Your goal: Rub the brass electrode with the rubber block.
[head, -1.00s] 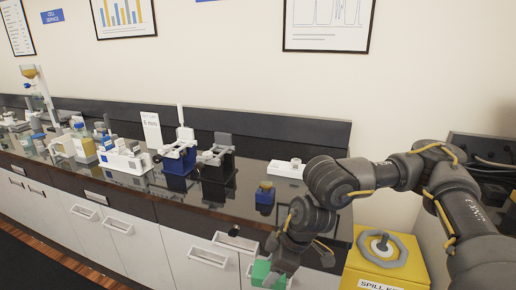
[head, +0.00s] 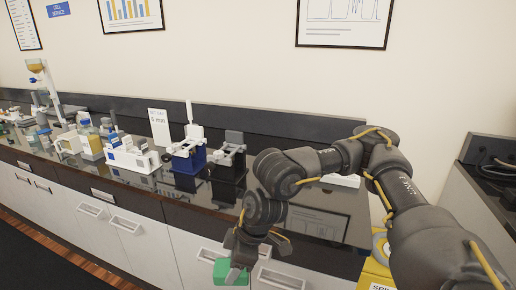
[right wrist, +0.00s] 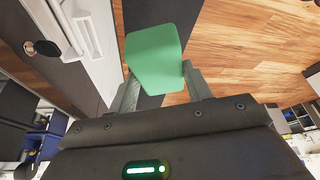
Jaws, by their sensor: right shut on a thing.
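My right gripper (head: 232,263) is shut on a green block (head: 229,274), which I take to be the rubber block, in front of the counter's drawers. In the right wrist view the green block (right wrist: 155,57) sits between the two fingers, with floor and cabinet fronts beyond. A blue test stand (head: 187,158) with white upright parts and a dark stand (head: 227,165) with grey parts stand on the counter, left of and beyond my gripper. I cannot make out a brass electrode on either. My left gripper is not in view.
The glossy dark counter (head: 320,225) has white drawers below. A white holder (head: 132,155), a white sign (head: 159,127) and several bottles stand farther left. A yellow spill bin (head: 376,274) is partly hidden behind my arm. The gripper hangs low near the drawer handles.

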